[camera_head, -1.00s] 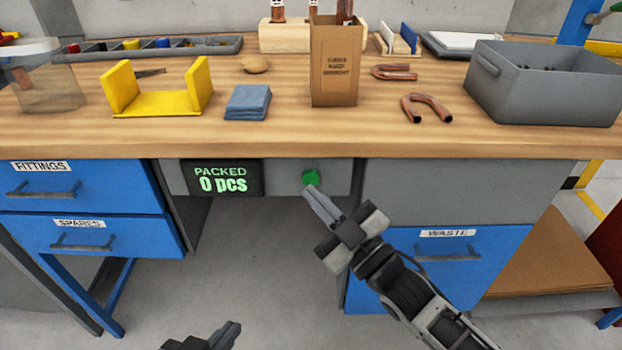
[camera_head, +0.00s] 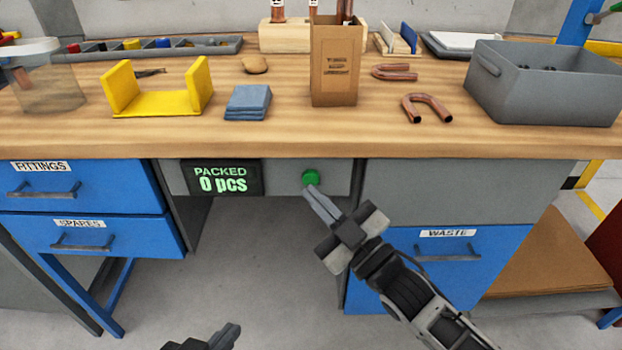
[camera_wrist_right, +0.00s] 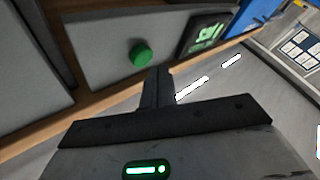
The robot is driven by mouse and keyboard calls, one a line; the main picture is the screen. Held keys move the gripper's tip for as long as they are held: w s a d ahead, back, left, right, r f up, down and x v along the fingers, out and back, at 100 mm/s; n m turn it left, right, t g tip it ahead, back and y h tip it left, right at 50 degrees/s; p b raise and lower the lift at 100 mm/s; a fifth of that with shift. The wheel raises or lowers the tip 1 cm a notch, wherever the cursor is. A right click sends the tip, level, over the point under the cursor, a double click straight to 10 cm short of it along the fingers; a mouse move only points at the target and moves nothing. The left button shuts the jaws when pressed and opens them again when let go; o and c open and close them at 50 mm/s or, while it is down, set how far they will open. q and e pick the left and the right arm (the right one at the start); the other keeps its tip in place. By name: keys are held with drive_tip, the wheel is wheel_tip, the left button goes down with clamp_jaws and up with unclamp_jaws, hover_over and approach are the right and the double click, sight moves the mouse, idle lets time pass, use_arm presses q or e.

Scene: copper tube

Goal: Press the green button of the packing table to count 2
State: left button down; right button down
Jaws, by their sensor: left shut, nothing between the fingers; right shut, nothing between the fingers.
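The green button (camera_head: 311,178) sits on the grey front panel of the packing table, right of the counter display (camera_head: 222,179), which reads "PACKED 0 pcs". My right gripper (camera_head: 310,191) is shut and empty, its fingertips just below the button in the head view. In the right wrist view the button (camera_wrist_right: 141,54) is just beyond the fingertips (camera_wrist_right: 158,70), slightly up and left; I cannot tell whether they touch. The display (camera_wrist_right: 208,36) also shows there, too tilted to read. My left gripper (camera_head: 233,330) is shut and empty at the bottom edge, away from the table.
Blue drawers labelled FITTINGS (camera_head: 110,186) and SPARES (camera_head: 130,236) are at left, and a WASTE drawer (camera_head: 400,275) is at right. The wooden tabletop (camera_head: 200,140) overhangs the panel. It holds a cardboard box (camera_head: 335,75), copper bends and a grey bin (camera_head: 540,100). Space under the panel is open.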

drive_tip(key=shift+w, duration=0.15)
drive_tip(key=shift+w, duration=0.3)
drive_tip(key=shift+w, duration=0.5)
idle(0.8)
drive_tip(key=shift+s, duration=0.15)
drive_tip(key=shift+s+p, duration=0.35)
drive_tip(key=shift+s, duration=0.45)
drive_tip(key=shift+s, duration=0.1)
